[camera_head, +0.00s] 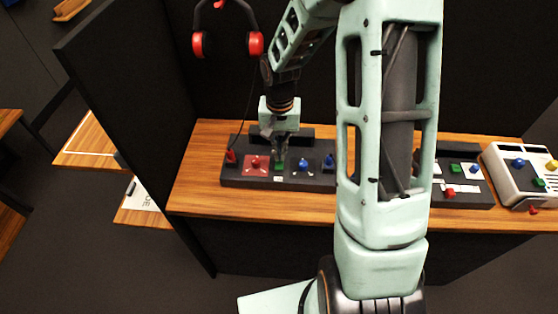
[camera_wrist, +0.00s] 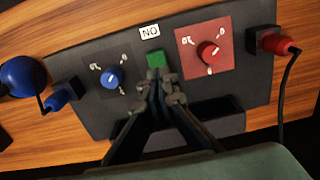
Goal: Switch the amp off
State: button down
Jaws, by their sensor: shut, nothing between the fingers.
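A dark control panel (camera_head: 233,177) lies on the wooden desk. My gripper (camera_head: 278,158) is shut and empty, pointing down over it. In the wrist view my fingertips (camera_wrist: 160,88) are just short of a green button (camera_wrist: 155,59); I cannot tell whether they touch it. A label (camera_wrist: 150,31) reading "NO" in that view is beside the button. A red knob (camera_wrist: 208,51) sits on a red plate (camera_wrist: 186,38), and a blue knob (camera_wrist: 112,76) sits on the other side. Their small dial marks are unclear. No part is clearly named as the amp.
A red plug (camera_wrist: 278,43) with a black cable and a blue plug (camera_wrist: 58,97) flank the panel. A cream box (camera_head: 512,170) with coloured knobs stands at right. Red headphones (camera_head: 255,44) hang behind. Dark partitions (camera_head: 130,90) enclose the desk.

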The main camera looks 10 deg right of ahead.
jog(key=shift+r+p, duration=1.5)
jog(key=shift+r, duration=1)
